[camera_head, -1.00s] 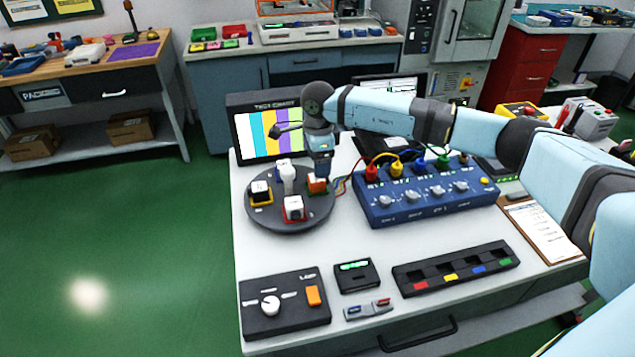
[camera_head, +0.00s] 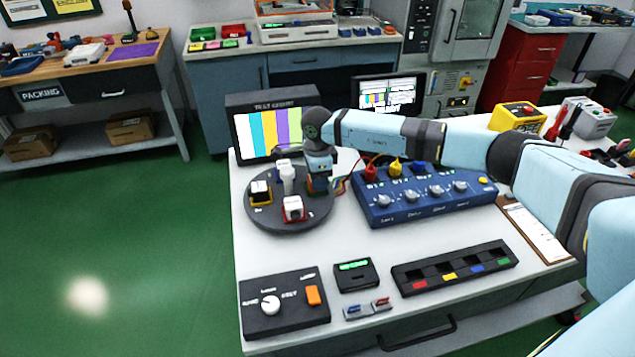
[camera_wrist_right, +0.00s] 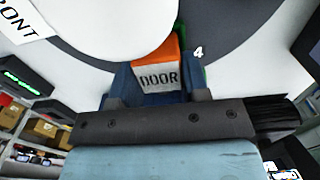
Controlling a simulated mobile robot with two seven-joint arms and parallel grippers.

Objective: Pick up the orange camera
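The orange camera (camera_wrist_right: 160,72), a block with an orange top and a pale side marked DOOR, shows in the right wrist view between the two fingers of my right gripper (camera_wrist_right: 158,92). A 4 is marked beside it on the dark turntable. In the head view my right gripper (camera_head: 319,187) points down at the right side of the round turntable (camera_head: 268,220) and hides the orange camera. The fingers flank the camera; I cannot tell whether they press on it. My left gripper is not in view.
A yellow-based camera (camera_head: 260,193), a red-based camera (camera_head: 294,209) and a white post (camera_head: 287,178) stand on the turntable. A blue box with knobs and coloured plugs (camera_head: 425,197) is close on the right. A monitor (camera_head: 270,130) stands behind.

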